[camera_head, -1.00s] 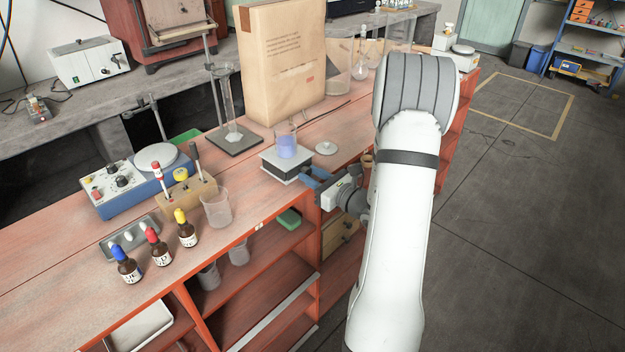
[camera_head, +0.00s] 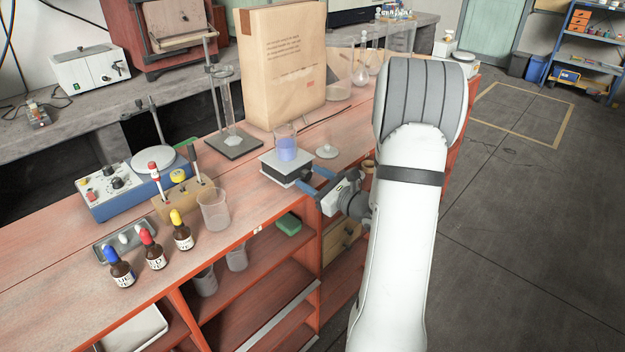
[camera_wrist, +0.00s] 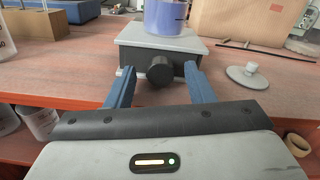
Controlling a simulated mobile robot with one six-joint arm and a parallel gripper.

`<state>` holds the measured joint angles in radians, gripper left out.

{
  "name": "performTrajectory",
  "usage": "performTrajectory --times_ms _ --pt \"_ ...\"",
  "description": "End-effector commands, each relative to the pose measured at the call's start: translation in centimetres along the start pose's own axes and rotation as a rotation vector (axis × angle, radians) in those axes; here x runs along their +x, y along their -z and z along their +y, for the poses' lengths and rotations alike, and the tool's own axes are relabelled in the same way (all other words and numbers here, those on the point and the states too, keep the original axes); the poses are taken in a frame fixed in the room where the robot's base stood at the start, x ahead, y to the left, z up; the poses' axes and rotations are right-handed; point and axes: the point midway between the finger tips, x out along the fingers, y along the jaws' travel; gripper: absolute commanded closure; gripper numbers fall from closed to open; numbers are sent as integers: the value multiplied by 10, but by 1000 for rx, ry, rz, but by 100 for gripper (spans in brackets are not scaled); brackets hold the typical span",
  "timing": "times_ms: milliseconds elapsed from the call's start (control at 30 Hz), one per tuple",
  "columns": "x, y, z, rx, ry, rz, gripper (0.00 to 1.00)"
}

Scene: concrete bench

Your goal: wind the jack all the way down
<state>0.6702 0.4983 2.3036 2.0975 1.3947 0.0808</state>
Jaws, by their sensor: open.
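The jack (camera_head: 286,168) is a low grey box with a pale top plate near the front edge of the red bench. A beaker of blue liquid (camera_head: 286,146) stands on it. In the wrist view the jack (camera_wrist: 190,62) shows its round black knob (camera_wrist: 160,72) facing me. My gripper (camera_head: 313,181) is open at the jack's front. In the wrist view its two blue fingers (camera_wrist: 158,82) stand on either side of the knob, apart from it. The beaker (camera_wrist: 166,17) is cut off at the top of that view.
A small white lid-like piece (camera_head: 327,152) lies right of the jack. A large paper bag (camera_head: 285,70) stands behind it. A glass cylinder on a dark base (camera_head: 234,146) is to the left. An empty beaker (camera_head: 214,210) and several dropper bottles (camera_head: 155,250) stand further left.

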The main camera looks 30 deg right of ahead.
Motion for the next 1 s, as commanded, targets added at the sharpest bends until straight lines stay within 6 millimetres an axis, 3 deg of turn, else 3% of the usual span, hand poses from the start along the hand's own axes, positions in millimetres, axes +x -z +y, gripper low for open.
performTrajectory --times_ms 233,500,700,1000 --pt "-8 0 -1 1 3 1 51" --pt "-54 1 -1 1 6 2 51" --pt "-75 0 -1 0 3 1 51" --pt "-79 0 0 0 0 0 51"
